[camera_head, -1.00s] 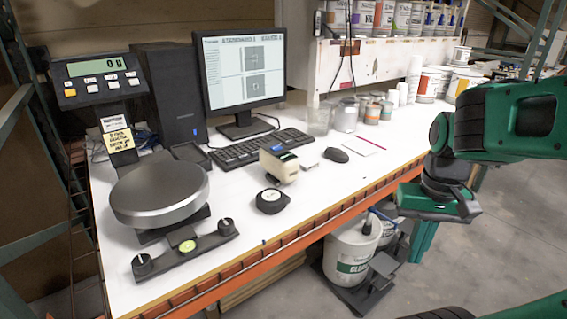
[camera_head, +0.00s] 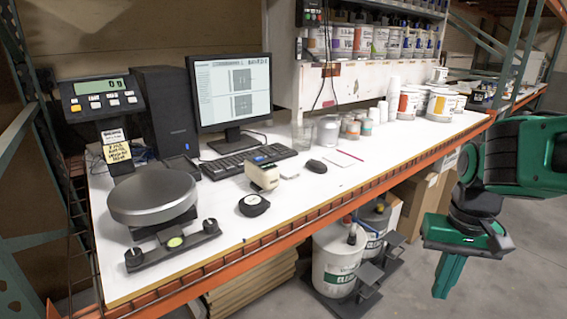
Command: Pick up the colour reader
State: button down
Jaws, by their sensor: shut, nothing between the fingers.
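My gripper (camera_head: 447,278) hangs at the right of the view, pointing down, off the bench's front edge and well to the right of the reader. Its green fingers look closed together and nothing shows between them.
A black tape measure (camera_head: 253,205) lies close in front of the reader. A keyboard (camera_head: 240,162), a mouse (camera_head: 316,167) and a scale (camera_head: 152,196) surround it. Tubs (camera_head: 335,262) stand under the bench's orange front rail (camera_head: 300,228). Floor at the right is clear.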

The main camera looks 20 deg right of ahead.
aim_at(264, 175)
jog(key=z, duration=0.15)
jog(key=i, duration=1.05)
jog(key=u, duration=0.4)
